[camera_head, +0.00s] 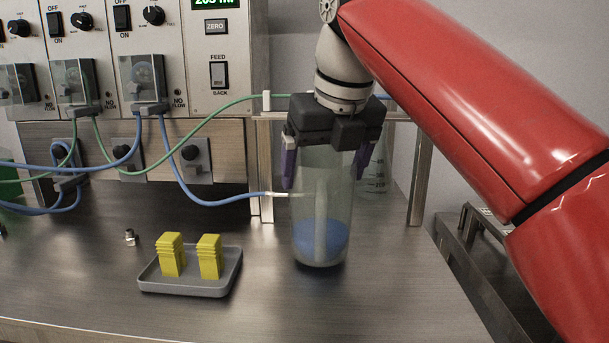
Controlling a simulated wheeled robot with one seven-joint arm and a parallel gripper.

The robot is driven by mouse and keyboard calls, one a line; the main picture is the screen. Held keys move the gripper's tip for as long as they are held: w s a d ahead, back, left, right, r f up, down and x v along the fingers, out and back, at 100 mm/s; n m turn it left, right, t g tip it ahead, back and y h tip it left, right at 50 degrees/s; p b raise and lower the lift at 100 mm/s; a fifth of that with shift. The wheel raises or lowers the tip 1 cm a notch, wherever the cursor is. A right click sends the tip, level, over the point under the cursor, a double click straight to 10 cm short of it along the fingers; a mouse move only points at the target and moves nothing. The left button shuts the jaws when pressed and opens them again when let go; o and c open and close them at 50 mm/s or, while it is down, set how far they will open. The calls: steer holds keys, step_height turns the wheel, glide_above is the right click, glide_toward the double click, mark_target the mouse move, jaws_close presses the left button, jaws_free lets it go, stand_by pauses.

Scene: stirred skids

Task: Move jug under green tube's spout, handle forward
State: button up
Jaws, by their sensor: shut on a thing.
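A tall translucent jug (310,212) with blue liquid in its lower part stands upright at the right of the bench. A pale vertical band runs down its near side, perhaps its handle. My gripper (325,165) is above it, shut on its upper part with purple fingers at both sides. I cannot tell whether its base touches the bench. The green tube (225,108) runs right to a white clip (267,100) on the metal stand and on behind my gripper, which hides its spout.
A graduated clear vessel (377,172) stands behind the jug, partly hidden. A grey tray (190,286) with two yellow stacks (190,256) lies front left, with a small metal fitting (130,237) nearby. Stand posts (418,180) rise behind. The bench in front is clear.

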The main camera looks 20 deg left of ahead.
steer(key=shift+f, duration=0.3)
steer(key=shift+f, duration=0.15)
steer(key=o, duration=1.5)
